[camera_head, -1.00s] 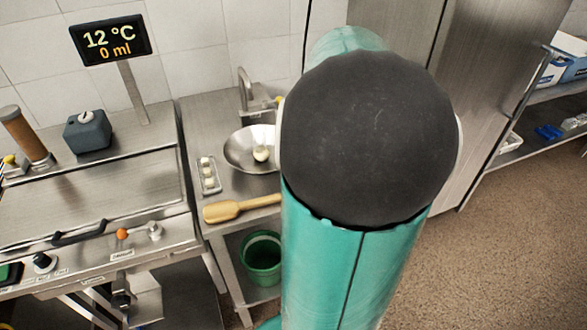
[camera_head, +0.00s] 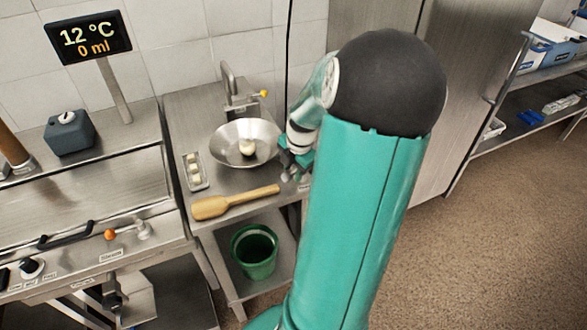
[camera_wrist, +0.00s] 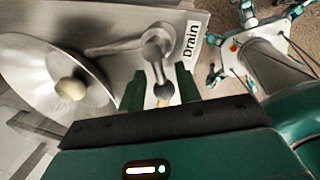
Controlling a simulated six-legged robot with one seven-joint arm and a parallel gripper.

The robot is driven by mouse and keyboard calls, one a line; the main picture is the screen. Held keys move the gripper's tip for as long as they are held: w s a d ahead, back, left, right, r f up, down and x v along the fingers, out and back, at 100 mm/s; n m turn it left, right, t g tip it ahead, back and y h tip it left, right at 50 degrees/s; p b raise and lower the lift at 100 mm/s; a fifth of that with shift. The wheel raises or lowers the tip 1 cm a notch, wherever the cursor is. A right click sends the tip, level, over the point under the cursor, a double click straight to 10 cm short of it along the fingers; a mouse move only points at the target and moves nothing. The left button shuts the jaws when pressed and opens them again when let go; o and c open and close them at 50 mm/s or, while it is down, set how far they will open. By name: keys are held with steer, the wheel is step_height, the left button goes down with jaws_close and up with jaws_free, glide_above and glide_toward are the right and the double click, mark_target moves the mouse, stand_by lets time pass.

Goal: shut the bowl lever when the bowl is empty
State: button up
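The metal bowl (camera_head: 226,147) sits on the steel counter under a tap and holds a pale round item (camera_head: 247,147). I see no clear water in it. The bowl also fills the left of the wrist view (camera_wrist: 30,75). A grey metal lever (camera_wrist: 156,48) stands beside the bowl, next to a "Drain" label (camera_wrist: 191,40). My gripper (camera_wrist: 162,90) has its two fingers apart, with the lever's end between or just beyond them. Contact cannot be told. In the head view my gripper (camera_head: 293,165) is at the bowl's right side, and the lever is hidden or too small.
A display (camera_head: 88,37) reads 12 °C and 0 ml. A wooden paddle (camera_head: 235,202) and a small tray of pale pieces (camera_head: 194,171) lie on the counter near the bowl. A green bucket (camera_head: 254,251) stands on the shelf below. A tap (camera_head: 230,85) rises behind the bowl.

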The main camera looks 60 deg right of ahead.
jaws_close()
steer(key=shift+w+m, duration=0.4)
steer(key=shift+m, duration=0.6)
steer(key=shift+w+d+m+h, duration=0.15)
steer(key=shift+m+h, duration=0.25)
steer(key=shift+m, duration=0.5)
